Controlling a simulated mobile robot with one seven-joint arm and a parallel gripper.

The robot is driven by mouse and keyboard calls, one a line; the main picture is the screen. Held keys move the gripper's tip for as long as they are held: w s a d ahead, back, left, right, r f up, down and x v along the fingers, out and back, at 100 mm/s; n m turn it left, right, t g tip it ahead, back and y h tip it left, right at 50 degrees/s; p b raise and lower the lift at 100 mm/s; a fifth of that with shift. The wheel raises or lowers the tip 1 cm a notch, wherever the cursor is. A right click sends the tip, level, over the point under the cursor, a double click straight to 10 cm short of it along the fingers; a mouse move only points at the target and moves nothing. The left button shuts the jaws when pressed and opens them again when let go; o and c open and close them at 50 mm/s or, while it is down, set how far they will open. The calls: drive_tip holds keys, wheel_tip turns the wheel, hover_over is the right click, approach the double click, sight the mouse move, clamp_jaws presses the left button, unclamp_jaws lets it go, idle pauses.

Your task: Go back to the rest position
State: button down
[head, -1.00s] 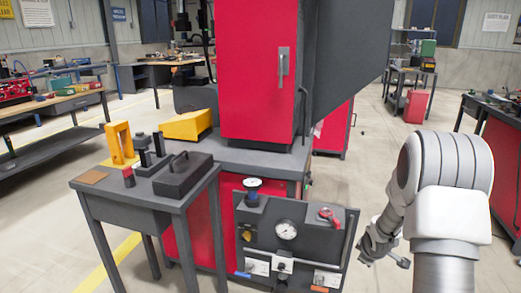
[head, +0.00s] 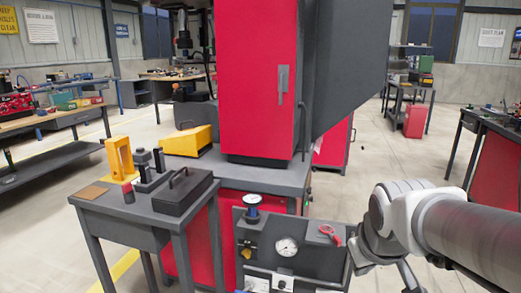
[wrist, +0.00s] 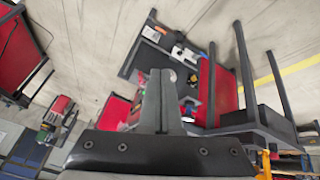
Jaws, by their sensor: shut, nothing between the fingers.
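My gripper (wrist: 160,78) shows in the wrist view with its two grey fingers together and nothing between them. In the head view my arm comes in from the right edge, and the gripper end is mostly cut off by the bottom edge, to the right of the dark control panel (head: 309,262). The wrist view shows the panel tilted, beyond the fingers. The fingers look apart from it.
A tall red machine cabinet (head: 255,80) stands behind the panel. A small dark table (head: 150,228) on the left holds a black lidded box (head: 183,192) and a yellow bracket (head: 120,157). A red-sided bench (head: 497,160) is at the right. Open floor (head: 375,160) lies between.

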drive_tip(key=s+a+r+m+y, duration=0.15)
drive_tip(key=s+a, duration=0.25)
drive_tip(key=s, duration=0.7)
wheel_tip(320, 180, up, 24)
drive_tip(key=p, duration=2.4)
drive_tip(key=shift+w+a, duration=0.15)
drive_tip(key=shift+w, duration=0.05)
